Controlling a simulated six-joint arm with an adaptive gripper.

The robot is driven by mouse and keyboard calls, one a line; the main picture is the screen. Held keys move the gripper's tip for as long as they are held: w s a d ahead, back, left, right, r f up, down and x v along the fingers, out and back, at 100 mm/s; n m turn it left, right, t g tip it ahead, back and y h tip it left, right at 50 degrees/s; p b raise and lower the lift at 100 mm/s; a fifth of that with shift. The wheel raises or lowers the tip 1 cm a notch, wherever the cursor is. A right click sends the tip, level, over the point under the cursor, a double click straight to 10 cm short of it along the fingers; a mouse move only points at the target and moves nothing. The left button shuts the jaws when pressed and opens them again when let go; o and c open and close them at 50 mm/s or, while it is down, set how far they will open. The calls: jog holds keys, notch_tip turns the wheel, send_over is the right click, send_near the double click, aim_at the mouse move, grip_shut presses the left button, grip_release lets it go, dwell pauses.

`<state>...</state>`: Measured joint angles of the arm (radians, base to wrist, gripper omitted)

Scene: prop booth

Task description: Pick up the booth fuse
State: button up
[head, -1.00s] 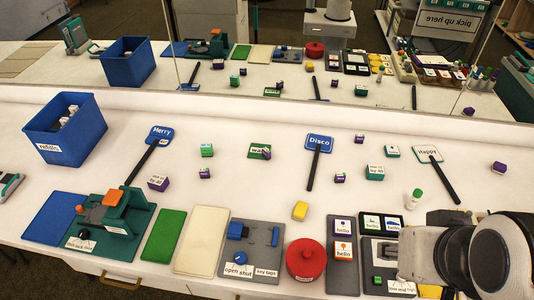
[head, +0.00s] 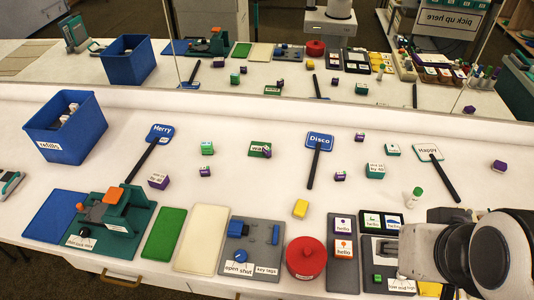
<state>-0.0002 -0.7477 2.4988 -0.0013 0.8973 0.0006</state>
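No object in the head view can be made out for certain as the booth fuse. A grey panel (head: 262,262) marked "open shut" and "key tags" carries a blue block (head: 237,229). A teal device (head: 139,222) with orange parts stands to its left. A round red container (head: 306,257) stands to the right of the panel. My arm fills the lower right corner over the table's front edge and hides what lies under it. My gripper's fingers do not show.
A blue bin (head: 66,128) labelled "refills" stands at the left with white items inside. Signs on black handles, such as "Disco" (head: 319,141), and small blocks lie across the white table (head: 230,190). A mirror behind reflects the table. A green-capped stick (head: 414,198) stands near my arm.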

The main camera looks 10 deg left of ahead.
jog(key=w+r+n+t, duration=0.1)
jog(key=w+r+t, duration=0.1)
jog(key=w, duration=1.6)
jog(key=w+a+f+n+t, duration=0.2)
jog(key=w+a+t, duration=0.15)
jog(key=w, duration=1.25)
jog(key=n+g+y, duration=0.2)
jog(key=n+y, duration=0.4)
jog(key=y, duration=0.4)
send_over(267, 152)
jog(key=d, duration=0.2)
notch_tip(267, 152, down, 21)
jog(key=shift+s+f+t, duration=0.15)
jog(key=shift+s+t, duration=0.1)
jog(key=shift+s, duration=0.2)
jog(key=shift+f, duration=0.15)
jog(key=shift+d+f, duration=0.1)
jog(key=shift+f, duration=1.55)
